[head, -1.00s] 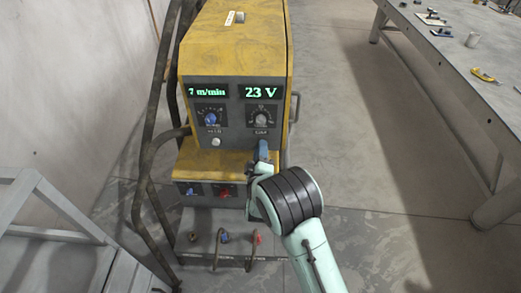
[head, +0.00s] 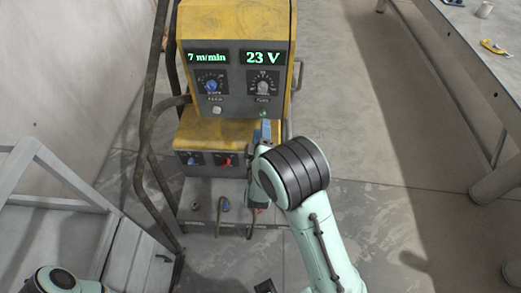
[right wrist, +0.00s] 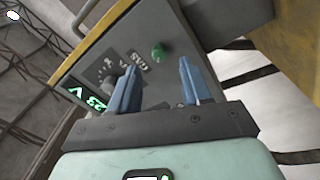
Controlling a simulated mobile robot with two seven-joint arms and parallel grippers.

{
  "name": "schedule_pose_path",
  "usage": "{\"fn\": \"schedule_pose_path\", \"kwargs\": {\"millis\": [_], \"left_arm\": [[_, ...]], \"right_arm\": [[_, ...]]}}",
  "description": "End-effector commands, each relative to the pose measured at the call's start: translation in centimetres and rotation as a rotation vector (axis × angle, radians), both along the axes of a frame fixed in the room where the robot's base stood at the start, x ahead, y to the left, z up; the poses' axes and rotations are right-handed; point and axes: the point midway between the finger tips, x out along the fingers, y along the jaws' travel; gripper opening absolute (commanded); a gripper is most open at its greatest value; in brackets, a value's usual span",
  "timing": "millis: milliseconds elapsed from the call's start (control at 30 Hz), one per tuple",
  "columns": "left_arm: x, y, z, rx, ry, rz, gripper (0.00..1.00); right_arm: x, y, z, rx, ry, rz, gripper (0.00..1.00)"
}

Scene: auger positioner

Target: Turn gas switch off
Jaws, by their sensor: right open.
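A yellow and grey welding machine (head: 235,85) stands ahead, its displays reading 7 m/min and 23 V. My left gripper is not in view.
A blue dial (head: 211,86), a grey dial (head: 263,87) and a white button (head: 216,110) are on the same panel. Lower down are a blue knob (head: 193,159) and a red knob (head: 224,160). A metal workbench (head: 470,60) stands at right; the floor between is clear.

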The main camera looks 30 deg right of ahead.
Motion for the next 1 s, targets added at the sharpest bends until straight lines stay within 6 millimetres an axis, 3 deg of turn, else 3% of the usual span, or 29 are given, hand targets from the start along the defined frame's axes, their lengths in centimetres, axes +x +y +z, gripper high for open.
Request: {"fn": "schedule_pose_path", "kwargs": {"millis": [200, 400, 1000], "left_arm": [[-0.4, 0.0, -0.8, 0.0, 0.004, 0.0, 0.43], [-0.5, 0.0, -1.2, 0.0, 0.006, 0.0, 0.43], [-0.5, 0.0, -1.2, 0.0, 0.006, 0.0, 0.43]], "right_arm": [[-4.2, 2.6, -0.5, 0.002, 0.001, 0.002, 0.48], [-6.4, 3.9, -0.6, 0.0, 0.0, 0.0, 0.48], [-7.0, 4.2, -0.6, 0.0, 0.0, -0.001, 0.48]]}}
